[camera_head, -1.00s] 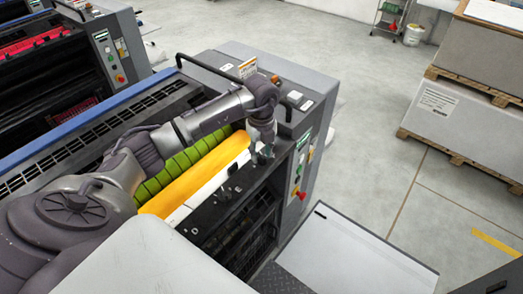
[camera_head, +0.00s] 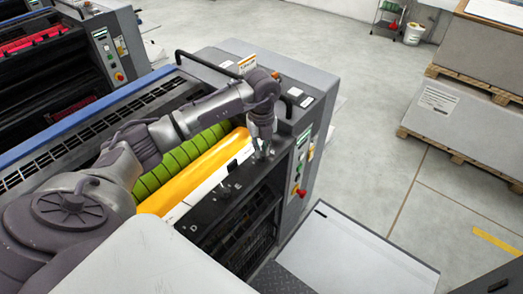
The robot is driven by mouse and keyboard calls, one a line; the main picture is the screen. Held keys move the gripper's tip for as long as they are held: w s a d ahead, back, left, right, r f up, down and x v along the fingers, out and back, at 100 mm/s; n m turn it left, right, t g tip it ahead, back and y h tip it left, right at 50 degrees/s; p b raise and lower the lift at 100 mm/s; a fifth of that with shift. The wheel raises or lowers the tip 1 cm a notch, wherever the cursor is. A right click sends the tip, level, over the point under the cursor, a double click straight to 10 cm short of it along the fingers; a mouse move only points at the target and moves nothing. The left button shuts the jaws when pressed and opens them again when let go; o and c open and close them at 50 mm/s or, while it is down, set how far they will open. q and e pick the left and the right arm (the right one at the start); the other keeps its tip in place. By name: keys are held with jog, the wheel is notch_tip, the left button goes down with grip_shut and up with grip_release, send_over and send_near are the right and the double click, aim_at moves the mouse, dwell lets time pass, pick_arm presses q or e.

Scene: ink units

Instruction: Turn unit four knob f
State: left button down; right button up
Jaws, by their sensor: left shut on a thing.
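The ink unit (camera_head: 307,117) in front of me has a yellow roller (camera_head: 190,182) beside a green segmented roller (camera_head: 180,163). A dark ledge (camera_head: 207,212) with small black knobs (camera_head: 222,190) runs along its near edge. My left gripper (camera_head: 262,153) points down at the right end of this ledge, next to the end of the yellow roller. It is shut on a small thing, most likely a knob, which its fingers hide. I cannot read which letter belongs to it. My right gripper is not in view.
A black handrail (camera_head: 208,66) and a side panel with a red button (camera_head: 301,194) are close to my left arm. Another unit with a red roller (camera_head: 38,43) stands at the upper left. Pallet stacks (camera_head: 455,118) stand on the right, with clear floor between.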

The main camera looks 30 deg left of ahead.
pick_arm(q)
jog(key=m+b, duration=0.3)
jog(key=m, duration=0.1)
jog(key=shift+f, duration=0.1)
jog(key=shift+w+d+m+b, duration=0.1)
jog(key=shift+m+b, duration=1.05)
jog(key=shift+m, duration=0.85)
jog(key=c, duration=1.2)
grip_release()
notch_tip(320, 180, up, 12)
jog(key=shift+r, duration=0.15)
